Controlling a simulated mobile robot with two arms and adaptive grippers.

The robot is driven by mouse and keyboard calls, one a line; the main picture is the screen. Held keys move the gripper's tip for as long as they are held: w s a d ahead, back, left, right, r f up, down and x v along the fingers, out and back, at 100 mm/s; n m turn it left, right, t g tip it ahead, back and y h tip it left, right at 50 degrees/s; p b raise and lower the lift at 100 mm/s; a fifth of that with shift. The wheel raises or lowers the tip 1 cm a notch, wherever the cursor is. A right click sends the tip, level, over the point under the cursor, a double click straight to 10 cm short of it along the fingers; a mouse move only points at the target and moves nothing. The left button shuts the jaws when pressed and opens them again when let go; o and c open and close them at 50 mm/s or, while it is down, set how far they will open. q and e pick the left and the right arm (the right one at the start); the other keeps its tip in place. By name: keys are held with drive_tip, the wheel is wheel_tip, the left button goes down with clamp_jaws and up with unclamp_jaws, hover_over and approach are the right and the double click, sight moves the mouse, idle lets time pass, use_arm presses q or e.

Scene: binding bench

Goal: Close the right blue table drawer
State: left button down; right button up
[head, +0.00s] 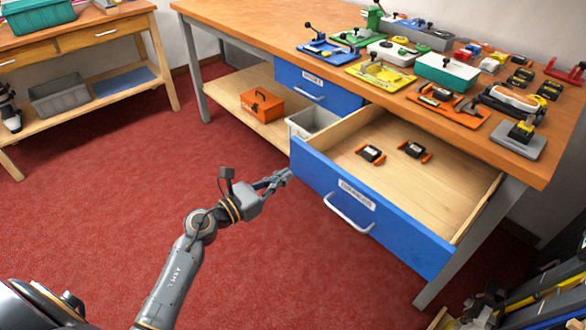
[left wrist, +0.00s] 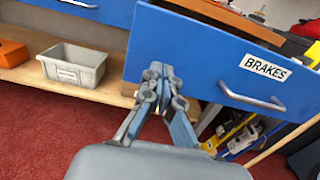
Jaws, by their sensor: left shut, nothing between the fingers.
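The right blue table drawer (head: 400,235) stands pulled out from the bench. Its blue front has a silver handle (head: 348,215) and a white label that reads BRAKES in the left wrist view (left wrist: 267,66). Its wooden inside holds two black-and-orange parts (head: 370,154). My left gripper (head: 284,177) is shut and empty at the left end of the drawer front, away from the handle. In the left wrist view its fingertips (left wrist: 158,72) overlap the blue front (left wrist: 200,50); I cannot tell whether they touch it. My right gripper is not in view.
The left blue drawer (head: 325,95) is shut. An orange toolbox (head: 262,105) and a grey bin (head: 312,121) are on the lower shelf (head: 228,92). Clamps and tools crowd the bench top (head: 255,35). Red floor is clear before the drawer; clutter lies at bottom right.

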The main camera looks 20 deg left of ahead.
sight(302, 165)
use_arm(q)
drive_tip(key=shift+x, duration=1.9)
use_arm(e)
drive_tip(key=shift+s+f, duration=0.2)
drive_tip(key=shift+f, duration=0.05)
